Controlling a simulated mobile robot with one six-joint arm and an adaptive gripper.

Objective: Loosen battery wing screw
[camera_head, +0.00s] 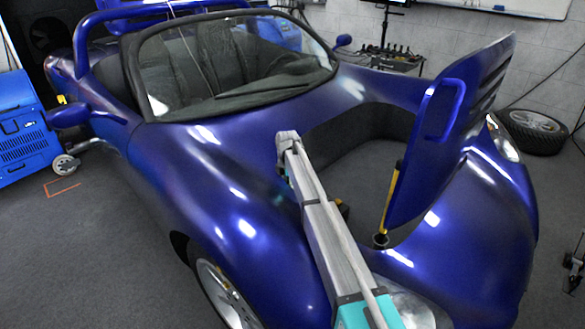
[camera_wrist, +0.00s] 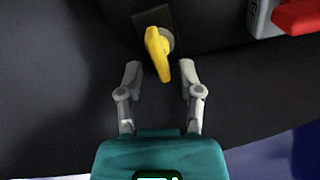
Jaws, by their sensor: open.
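The battery wing screw (camera_wrist: 158,52) shows in the wrist view as a yellow wing on a grey round base, set on a dark strip. My gripper (camera_wrist: 160,72) is open, with one grey finger on each side of the wing's lower end. The fingers look apart from the wing; whether they are level with it in depth I cannot tell. In the head view my arm reaches over the car's front into the open front compartment (camera_head: 350,165). My gripper and the screw are hidden there.
The raised blue hood (camera_head: 432,150) stands on the right of the compartment, with a yellow and black strut (camera_head: 388,203) below it. In the wrist view a red part (camera_wrist: 298,14) on a grey block (camera_wrist: 262,18) lies at upper right. Dark surface surrounds the screw.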

